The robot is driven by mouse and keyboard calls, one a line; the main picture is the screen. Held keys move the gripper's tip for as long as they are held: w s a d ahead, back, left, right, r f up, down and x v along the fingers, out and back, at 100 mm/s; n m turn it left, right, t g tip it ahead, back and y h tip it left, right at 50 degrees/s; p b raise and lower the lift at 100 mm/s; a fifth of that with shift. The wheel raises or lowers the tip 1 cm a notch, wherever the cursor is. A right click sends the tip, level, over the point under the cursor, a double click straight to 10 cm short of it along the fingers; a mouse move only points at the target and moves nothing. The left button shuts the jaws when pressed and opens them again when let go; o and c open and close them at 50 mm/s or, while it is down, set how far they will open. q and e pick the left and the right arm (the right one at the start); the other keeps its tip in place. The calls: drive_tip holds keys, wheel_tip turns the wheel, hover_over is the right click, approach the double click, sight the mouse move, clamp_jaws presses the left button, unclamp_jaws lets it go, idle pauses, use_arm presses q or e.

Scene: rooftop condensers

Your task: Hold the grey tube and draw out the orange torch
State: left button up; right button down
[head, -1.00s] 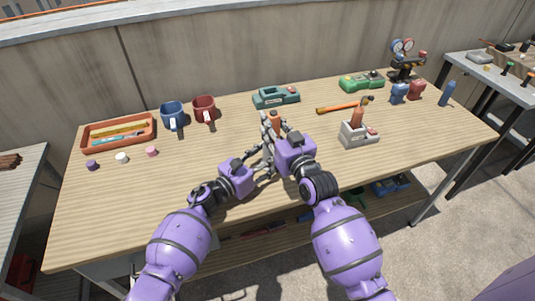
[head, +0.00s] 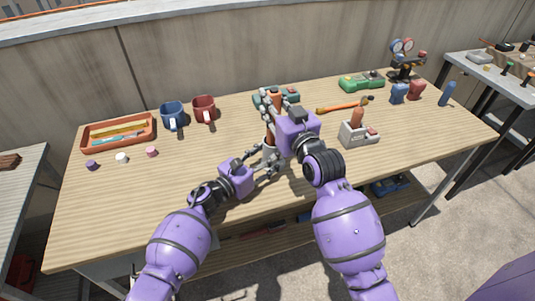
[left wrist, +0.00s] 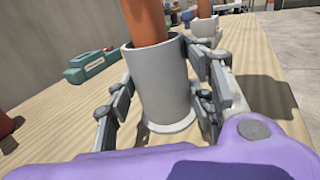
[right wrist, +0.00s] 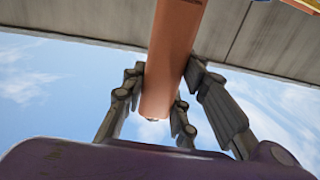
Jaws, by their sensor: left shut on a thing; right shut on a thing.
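The grey tube (left wrist: 160,90) stands upright on the wooden table in the left wrist view. In the head view it is mostly hidden behind my grippers. My left gripper (head: 268,160) is shut around the tube's sides, with fingers on both sides in the left wrist view. The orange torch (left wrist: 147,20) rises out of the tube's mouth, its lower part still inside the tube. My right gripper (head: 277,108) is shut on the torch above the tube. In the right wrist view the torch (right wrist: 170,60) lies between the fingers, one end showing.
A grey holder (head: 350,138) with a brown-orange handle stands to the right, a hammer (head: 340,106) behind it. A green case (head: 262,100) is partly hidden behind my right gripper. The front left table is clear.

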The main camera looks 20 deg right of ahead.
sight(276, 93)
drive_tip(key=shift+r, duration=2)
use_arm(q)
drive_tip(key=o, duration=1.3)
drive_tip(key=o, duration=0.4)
